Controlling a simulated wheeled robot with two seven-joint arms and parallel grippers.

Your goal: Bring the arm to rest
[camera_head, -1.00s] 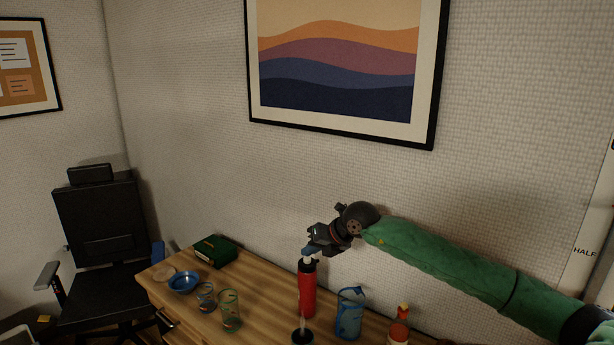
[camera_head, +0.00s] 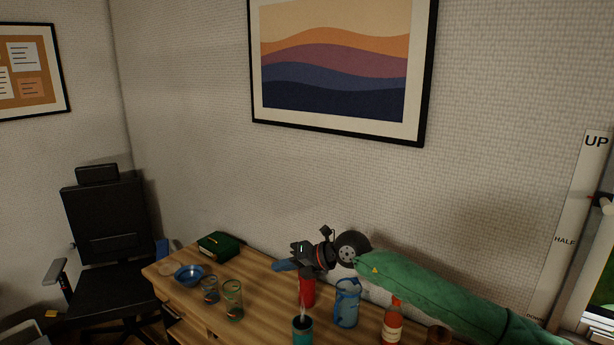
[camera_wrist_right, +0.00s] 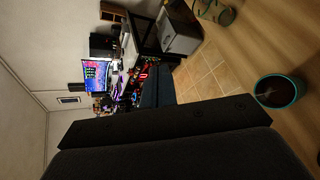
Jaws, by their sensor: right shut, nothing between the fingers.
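My right arm in its green sleeve comes in from the right in the head view. Its dark right gripper (camera_head: 284,266) with blue fingers points left above the wooden desk (camera_head: 258,284), and its jaws are shut and empty. The gripper's body overlaps the top of a red bottle (camera_head: 306,291) in the picture; I cannot tell whether they touch. In the right wrist view, the blue fingers (camera_wrist_right: 158,88) show beyond my dark wrist housing. My left gripper is not in view.
On the desk are a blue bowl (camera_head: 189,275), a green book (camera_head: 218,246), two glasses, a blue pitcher (camera_head: 346,303), an orange bottle (camera_head: 391,325) and a teal cup (camera_head: 302,331). A black chair (camera_head: 105,235) stands left. The wall is behind.

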